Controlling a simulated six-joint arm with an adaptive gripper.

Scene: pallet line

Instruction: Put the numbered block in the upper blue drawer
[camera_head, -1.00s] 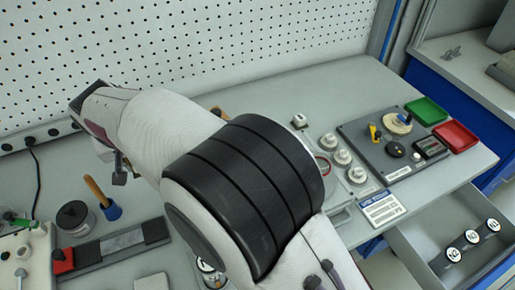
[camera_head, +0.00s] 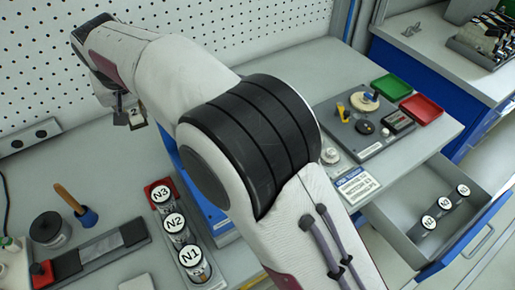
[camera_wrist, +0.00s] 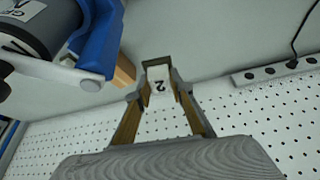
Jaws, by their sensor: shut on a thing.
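My gripper (camera_wrist: 161,85) is shut on a white block marked 2 (camera_wrist: 161,89), held between its two fingertips in the wrist view. In the head view my gripper (camera_head: 128,112) is at the upper left, near the pegboard, and part of the block (camera_head: 137,118) shows there, raised above the bench. An open drawer with a blue front (camera_head: 461,248) is at the lower right, far from my gripper. Several dark cylinders with white tops, such as this one (camera_head: 429,222), are in it. Whether another drawer lies below it is hidden.
Cylinders N1 (camera_head: 191,256), N2 (camera_head: 175,223) and N3 (camera_head: 162,194) stand in a row on the bench. A green tray (camera_head: 391,87), a red tray (camera_head: 422,108) and a grey panel (camera_head: 367,130) are on the right of the bench. My arm hides the middle.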

